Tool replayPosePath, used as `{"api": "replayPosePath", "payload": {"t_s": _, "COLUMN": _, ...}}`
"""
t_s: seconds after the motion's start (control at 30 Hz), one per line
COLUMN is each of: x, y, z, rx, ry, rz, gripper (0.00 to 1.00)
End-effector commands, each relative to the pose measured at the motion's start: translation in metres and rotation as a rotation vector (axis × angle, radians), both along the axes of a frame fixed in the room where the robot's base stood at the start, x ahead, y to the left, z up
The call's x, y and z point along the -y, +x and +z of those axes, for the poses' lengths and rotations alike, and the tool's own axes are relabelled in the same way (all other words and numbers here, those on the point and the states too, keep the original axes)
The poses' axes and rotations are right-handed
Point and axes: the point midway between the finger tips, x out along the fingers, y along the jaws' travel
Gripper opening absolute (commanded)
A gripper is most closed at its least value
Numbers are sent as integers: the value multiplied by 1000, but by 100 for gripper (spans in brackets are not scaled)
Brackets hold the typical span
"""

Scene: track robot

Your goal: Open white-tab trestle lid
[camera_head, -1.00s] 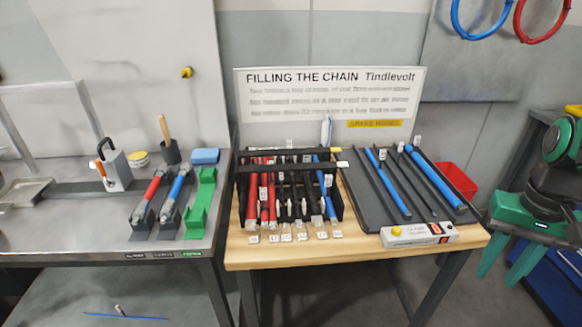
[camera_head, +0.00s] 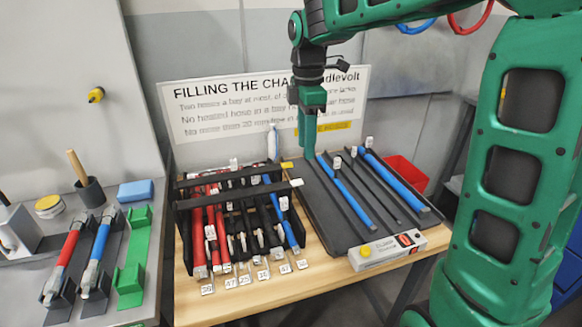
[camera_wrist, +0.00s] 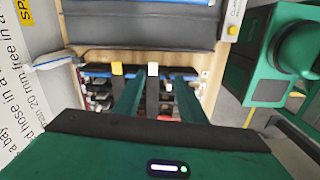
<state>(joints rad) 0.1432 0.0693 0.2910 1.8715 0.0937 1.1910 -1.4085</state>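The trestle rack (camera_head: 180,215) holds red, black and blue hoses on the wooden table. Two dark lid bars lie across it. The front bar (camera_head: 235,193) ends at its right in a white tab (camera_head: 296,182); the rear bar ends in a yellow tab (camera_head: 287,165). Both bars look down. My gripper (camera_head: 307,150) hangs fingers-down, behind and right of the tabs, apparently above them. In the wrist view my gripper (camera_wrist: 156,90) is open and empty. The white tab (camera_wrist: 153,69) appears between its fingers, with the yellow tab (camera_wrist: 117,68) to the left. Contact is not visible.
A dark tray (camera_head: 345,222) with blue and black hoses lies right of the rack. A control box (camera_head: 388,249) with a yellow button stands at its front. A sign (camera_head: 220,105) stands behind. A red bin (camera_head: 408,174) is behind right. My arm fills the right side.

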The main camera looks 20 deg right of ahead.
Motion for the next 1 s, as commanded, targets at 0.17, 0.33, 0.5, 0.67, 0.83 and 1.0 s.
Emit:
{"api": "replayPosePath", "payload": {"t_s": 0.17, "x": -15, "y": 11, "z": -2, "rx": -3, "ry": 13, "rz": 102, "gripper": 38}}
{"api": "replayPosePath", "payload": {"t_s": 0.33, "x": -17, "y": 11, "z": -20, "rx": -4, "ry": 13, "rz": 105, "gripper": 38}}
{"api": "replayPosePath", "payload": {"t_s": 0.5, "x": -17, "y": 10, "z": -51, "rx": -6, "ry": 14, "rz": 104, "gripper": 38}}
{"api": "replayPosePath", "payload": {"t_s": 0.67, "x": -18, "y": 10, "z": -78, "rx": -6, "ry": 14, "rz": 105, "gripper": 38}}
{"api": "replayPosePath", "payload": {"t_s": 0.83, "x": -18, "y": 10, "z": -98, "rx": -3, "ry": 13, "rz": 105, "gripper": 38}}
{"api": "replayPosePath", "payload": {"t_s": 1.0, "x": -18, "y": 11, "z": -107, "rx": -1, "ry": 13, "rz": 105, "gripper": 38}}
